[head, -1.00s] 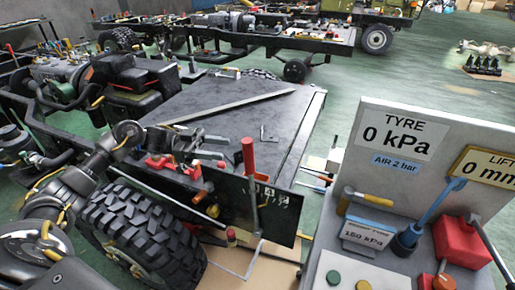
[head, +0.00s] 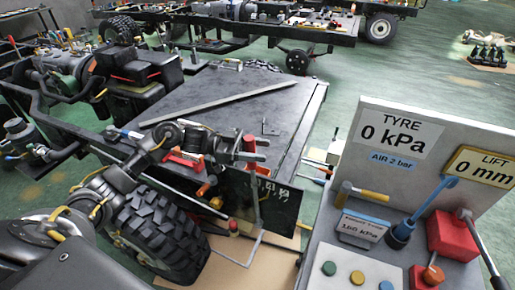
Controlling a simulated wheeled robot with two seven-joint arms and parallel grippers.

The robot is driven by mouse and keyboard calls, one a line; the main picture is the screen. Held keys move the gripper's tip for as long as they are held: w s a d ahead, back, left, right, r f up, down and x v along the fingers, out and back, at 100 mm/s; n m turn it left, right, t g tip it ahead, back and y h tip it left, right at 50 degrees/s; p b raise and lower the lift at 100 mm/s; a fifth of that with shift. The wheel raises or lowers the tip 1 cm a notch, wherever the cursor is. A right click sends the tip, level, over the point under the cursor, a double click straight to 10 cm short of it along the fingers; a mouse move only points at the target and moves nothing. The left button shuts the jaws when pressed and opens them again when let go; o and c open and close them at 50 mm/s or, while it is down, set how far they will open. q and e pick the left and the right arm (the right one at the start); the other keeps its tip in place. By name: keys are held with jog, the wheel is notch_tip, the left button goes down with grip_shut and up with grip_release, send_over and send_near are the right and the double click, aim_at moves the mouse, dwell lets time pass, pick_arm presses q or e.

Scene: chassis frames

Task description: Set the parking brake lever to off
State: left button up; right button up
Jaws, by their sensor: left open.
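The parking brake lever has a red grip (head: 249,143) and a thin shaft standing about upright before a dark plate (head: 284,205) with small white marks. My left gripper (head: 244,157) is open at the lever, just below the top of the red grip. Its fingers overlap the grip in the picture and hide part of it. I cannot tell whether they touch it. My right gripper is not in view.
A big black tyre (head: 160,235) stands below my left arm. A grey console (head: 345,255) with gauges, buttons and a blue lever (head: 402,232) stands at the right. The flat chassis deck (head: 215,105) lies behind the lever.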

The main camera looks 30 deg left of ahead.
pick_arm(q)
jog(key=shift+c, duration=0.4)
grip_shut()
jog(key=d+f+y+p, duration=0.1)
jog(key=d+y+p, duration=0.1)
jog(key=d, duration=0.6)
jog(key=d+f+g+y+p, duration=0.1)
jog(key=d+f+y+p, duration=0.1)
jog(key=d+p, duration=0.3)
jog(key=d, duration=0.3)
jog(key=shift+w+d+f+m+y, duration=0.2)
jog(key=shift+w+m+y, duration=0.1)
jog(key=shift+w+m, duration=0.1)
jog(key=shift+s, duration=0.1)
